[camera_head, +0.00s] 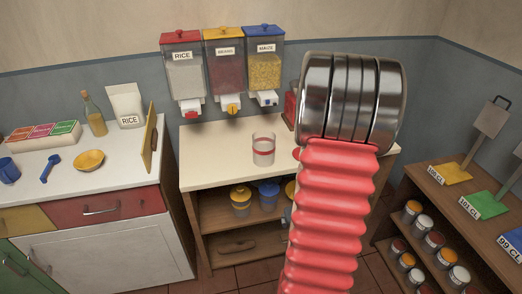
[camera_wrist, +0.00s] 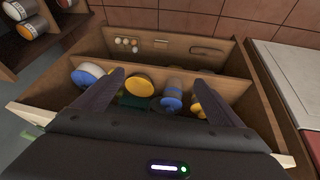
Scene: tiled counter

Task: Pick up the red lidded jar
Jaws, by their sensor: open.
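My gripper (camera_wrist: 158,80) is open in the wrist view, its two dark fingers pointing at an open wooden shelf with lidded jars. Between and beside the fingers are a yellow-lidded jar (camera_wrist: 139,85), a blue-banded jar (camera_wrist: 172,90), and a white-and-blue jar (camera_wrist: 88,75) at the left. Nothing is seen gripped. I cannot make out a red lid among these jars. In the head view, a clear jar with a red band (camera_head: 263,149) stands on the counter; a small red bit beside my arm is mostly hidden. My arm covers the gripper in that view.
Under the counter (camera_head: 215,140), a yellow-lidded jar (camera_head: 240,196) and a blue-lidded jar (camera_head: 269,190) stand on the upper shelf. Dispensers (camera_head: 230,70) hang above. At right, a rack (camera_head: 450,215) holds several cans. Shelf boards border the wrist view's jars closely.

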